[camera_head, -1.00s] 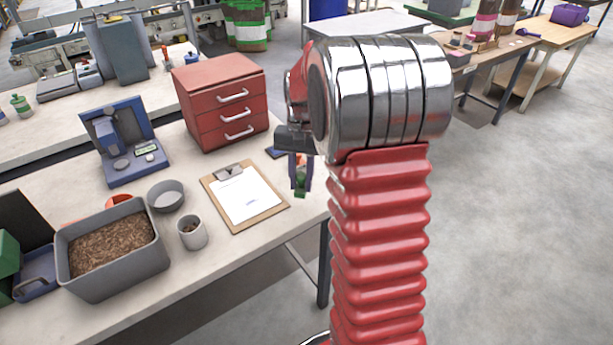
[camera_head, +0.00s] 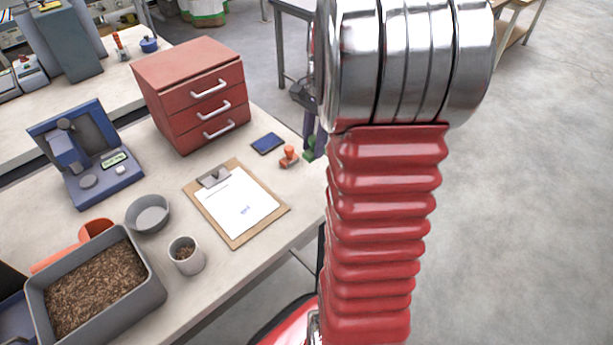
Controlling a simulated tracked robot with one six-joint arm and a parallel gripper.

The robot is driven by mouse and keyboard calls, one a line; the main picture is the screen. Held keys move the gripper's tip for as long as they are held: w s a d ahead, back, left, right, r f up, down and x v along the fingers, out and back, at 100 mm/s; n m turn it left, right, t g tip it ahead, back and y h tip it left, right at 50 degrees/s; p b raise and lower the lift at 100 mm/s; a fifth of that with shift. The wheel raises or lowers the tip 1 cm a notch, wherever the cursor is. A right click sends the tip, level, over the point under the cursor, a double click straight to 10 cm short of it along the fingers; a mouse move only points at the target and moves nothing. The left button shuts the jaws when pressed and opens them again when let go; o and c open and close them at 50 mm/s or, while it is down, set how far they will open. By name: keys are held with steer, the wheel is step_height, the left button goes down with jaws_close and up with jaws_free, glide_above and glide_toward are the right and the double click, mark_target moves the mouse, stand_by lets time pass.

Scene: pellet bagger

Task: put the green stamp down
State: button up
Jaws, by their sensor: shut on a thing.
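The green stamp (camera_head: 309,152) is a small green piece at the table's right edge, partly hidden by my arm. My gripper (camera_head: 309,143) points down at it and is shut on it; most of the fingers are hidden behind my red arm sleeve. The stamp is right of an orange stamp (camera_head: 289,158), which stands on the table. I cannot tell whether the green stamp touches the table.
A blue ink pad (camera_head: 267,144) lies behind the orange stamp. A clipboard (camera_head: 277,212) with paper lies to the left, with a red drawer unit (camera_head: 194,92) behind. A cup (camera_head: 187,255), a bowl (camera_head: 149,214) and a grey bin (camera_head: 153,292) stand farther left.

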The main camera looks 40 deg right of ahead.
steer(key=shift+f, duration=0.1)
steer(key=shift+f, duration=3.05)
steer(key=shift+f, duration=1.85)
steer(key=o, duration=0.8)
steer(key=shift+f, duration=0.1)
steer(key=shift+o, duration=0.2)
